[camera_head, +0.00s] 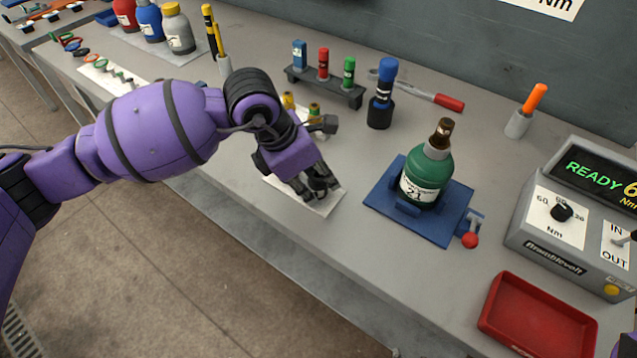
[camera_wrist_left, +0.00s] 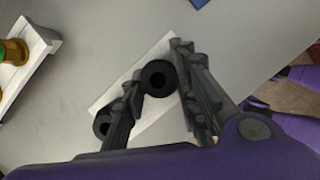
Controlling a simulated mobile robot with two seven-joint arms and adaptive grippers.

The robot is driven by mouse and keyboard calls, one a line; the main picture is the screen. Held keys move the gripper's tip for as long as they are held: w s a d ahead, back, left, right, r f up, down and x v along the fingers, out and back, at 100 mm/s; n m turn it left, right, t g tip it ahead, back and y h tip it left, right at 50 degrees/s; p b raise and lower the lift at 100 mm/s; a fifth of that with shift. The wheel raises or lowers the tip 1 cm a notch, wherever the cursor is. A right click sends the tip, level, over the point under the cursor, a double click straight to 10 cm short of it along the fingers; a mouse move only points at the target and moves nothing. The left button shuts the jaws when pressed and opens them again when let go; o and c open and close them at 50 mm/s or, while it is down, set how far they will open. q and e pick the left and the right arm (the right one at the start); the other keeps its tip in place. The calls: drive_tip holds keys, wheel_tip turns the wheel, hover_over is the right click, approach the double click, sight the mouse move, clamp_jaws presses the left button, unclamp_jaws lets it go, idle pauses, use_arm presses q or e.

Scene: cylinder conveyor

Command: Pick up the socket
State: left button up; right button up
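My left gripper (camera_head: 320,188) is low over a white mat (camera_head: 330,205) near the front edge of the bench. In the left wrist view its two dark fingers (camera_wrist_left: 160,62) are spread apart, pointing down at the mat (camera_wrist_left: 158,118). A second black ring-shaped piece (camera_wrist_left: 102,123) is partly hidden behind the left finger. In the head view the gripper hides these pieces. My right gripper is not in view.
A rack (camera_head: 325,88) with blue, red and green pieces stands behind the gripper, beside a blue-topped black tool (camera_head: 384,93). A green bottle (camera_head: 427,170) sits in a blue fixture (camera_head: 455,213) to the right. A red tray (camera_head: 537,317) and grey control box (camera_head: 568,215) stand farther right.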

use_arm(q)
clamp_jaws()
